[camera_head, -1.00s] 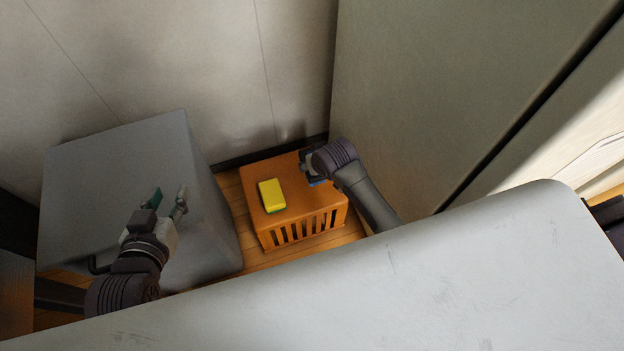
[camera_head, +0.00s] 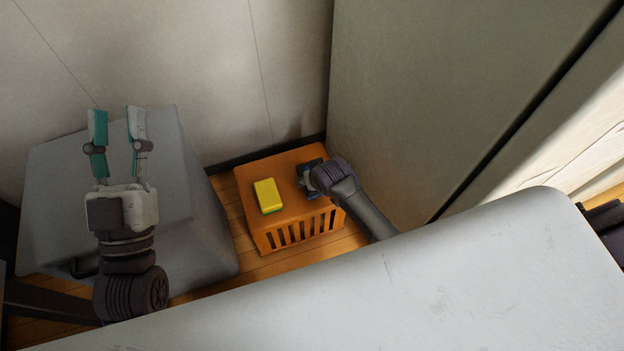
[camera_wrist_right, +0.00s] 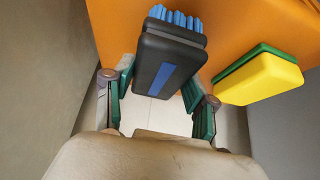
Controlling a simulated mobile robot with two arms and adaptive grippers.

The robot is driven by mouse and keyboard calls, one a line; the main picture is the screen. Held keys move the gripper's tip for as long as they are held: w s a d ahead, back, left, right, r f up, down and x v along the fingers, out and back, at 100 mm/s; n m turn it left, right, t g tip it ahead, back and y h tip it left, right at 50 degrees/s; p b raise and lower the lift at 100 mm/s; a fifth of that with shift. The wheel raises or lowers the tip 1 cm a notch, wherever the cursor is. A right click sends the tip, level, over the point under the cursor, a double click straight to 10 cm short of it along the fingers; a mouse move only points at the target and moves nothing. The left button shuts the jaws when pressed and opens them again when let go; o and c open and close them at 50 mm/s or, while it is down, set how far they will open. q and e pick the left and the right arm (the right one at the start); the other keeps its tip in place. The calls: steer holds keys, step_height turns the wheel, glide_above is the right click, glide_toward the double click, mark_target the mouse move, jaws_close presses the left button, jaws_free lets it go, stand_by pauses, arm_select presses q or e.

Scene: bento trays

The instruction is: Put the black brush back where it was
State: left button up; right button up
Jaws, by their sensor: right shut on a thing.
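The black brush (camera_wrist_right: 168,65), with a blue stripe and blue bristles, is between the fingers of my right gripper (camera_wrist_right: 160,105), which is shut on it. In the right wrist view its bristles point toward the orange surface; I cannot tell whether they touch it. In the head view my right gripper (camera_head: 307,180) is over the right part of the orange slatted crate (camera_head: 284,165), and the brush is mostly hidden there. My left gripper (camera_head: 118,128) is open and empty, over the grey box at the left.
A yellow and green sponge (camera_head: 266,195) lies on the crate, left of my right gripper; it also shows in the right wrist view (camera_wrist_right: 262,82). A grey box (camera_head: 195,240) stands at the left. A tall grey-green panel (camera_head: 430,90) is close on the right. A pale surface (camera_head: 420,290) fills the front.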

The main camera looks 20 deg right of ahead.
arm_select(q)
steer(key=shift+s+r+t, duration=0.3)
steer(key=shift+r+t, duration=0.1)
arm_select(e)
steer(key=shift+f, duration=0.2)
steer(key=o, duration=1.5)
steer(key=shift+f, duration=0.1)
steer(key=shift+o, duration=0.2)
